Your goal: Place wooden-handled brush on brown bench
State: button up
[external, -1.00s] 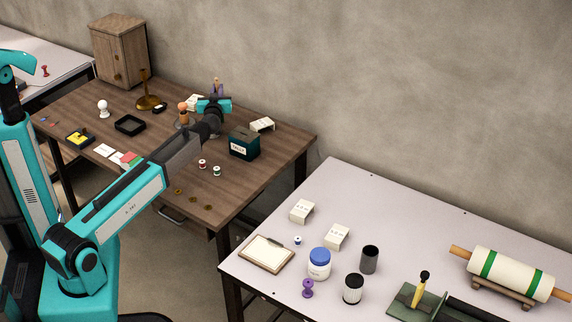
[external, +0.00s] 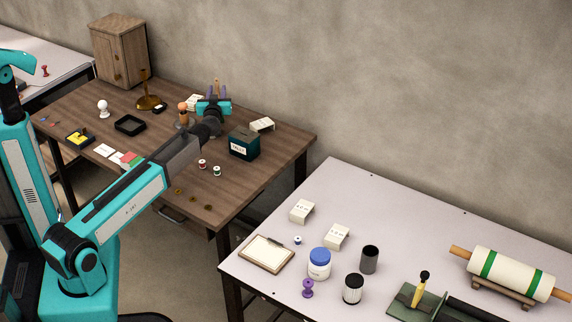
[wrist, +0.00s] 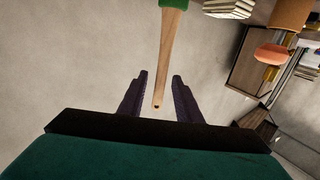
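The wooden-handled brush shows in the wrist view as a pale wooden handle (wrist: 170,50) with a green part at the top edge; its head is out of view. The handle's holed end lies between my two dark fingers in the picture, with a gap on each side. My gripper (external: 216,86) is open above the back of the brown bench (external: 245,180), fingers pointing up in the external view; it also shows in the wrist view (wrist: 159,78). I cannot make out the brush in the external view, nor tell whether anything supports it.
Near my gripper stand a dark green box (external: 244,145), white boxes (external: 262,124) and an orange-topped object (external: 183,108). A brass stand (external: 148,102) and black tray (external: 130,125) are further left. A pale table (external: 345,185) stands at right.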

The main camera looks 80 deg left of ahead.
jog(key=s+d+b, duration=0.1)
jog(key=d, duration=0.9)
jog(key=shift+s+d, duration=0.15)
jog(key=shift+s, duration=0.25)
dwell(0.4)
